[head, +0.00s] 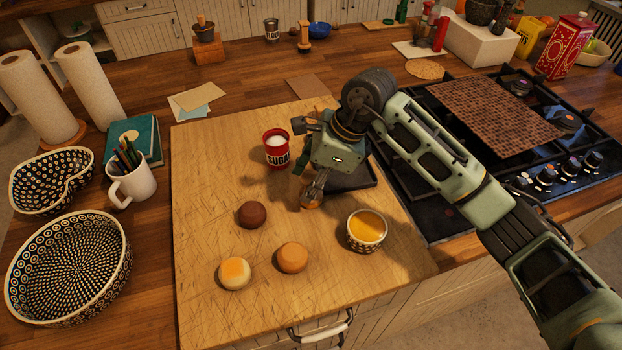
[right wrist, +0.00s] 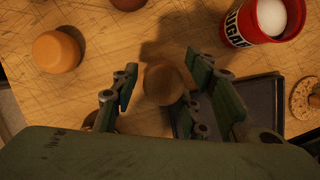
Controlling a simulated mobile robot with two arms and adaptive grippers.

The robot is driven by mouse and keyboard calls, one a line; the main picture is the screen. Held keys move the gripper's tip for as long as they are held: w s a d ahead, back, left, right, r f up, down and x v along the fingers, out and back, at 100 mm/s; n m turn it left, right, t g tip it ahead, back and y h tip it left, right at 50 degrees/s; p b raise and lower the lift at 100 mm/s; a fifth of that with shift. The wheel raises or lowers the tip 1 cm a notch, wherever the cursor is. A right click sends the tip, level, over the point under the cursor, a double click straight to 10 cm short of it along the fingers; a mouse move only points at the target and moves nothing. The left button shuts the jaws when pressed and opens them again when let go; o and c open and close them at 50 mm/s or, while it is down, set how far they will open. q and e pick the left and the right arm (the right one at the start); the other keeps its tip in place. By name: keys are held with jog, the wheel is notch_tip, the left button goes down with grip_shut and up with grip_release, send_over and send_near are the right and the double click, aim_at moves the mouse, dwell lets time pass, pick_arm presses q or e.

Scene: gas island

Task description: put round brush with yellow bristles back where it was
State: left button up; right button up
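My right gripper (head: 314,188) points down over the wooden cutting board, left of the stove. In the right wrist view its fingers (right wrist: 160,85) are apart, with a round tan-brown thing (right wrist: 163,86) showing between them. In the head view this thing (head: 312,201) peeks out below the fingertips, close to the board. It may be the round brush, but no yellow bristles show, so I cannot tell. I see no clear contact between it and both fingers. Another small round, light brown thing (right wrist: 306,98) lies at the wrist view's right edge. My left gripper is not in view.
A red sugar tin (head: 276,152), a dark tray (head: 357,178), several bun-like rounds including a dark one (head: 251,215), and a bowl of yellow-orange liquid (head: 367,230) stand close around the gripper. The board's left part (head: 205,180) is clear. The stove (head: 430,190) is at right.

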jog(key=shift+r, duration=0.15)
jog(key=b+v, duration=0.3)
jog(key=v, duration=0.9)
jog(key=shift+b, duration=0.3)
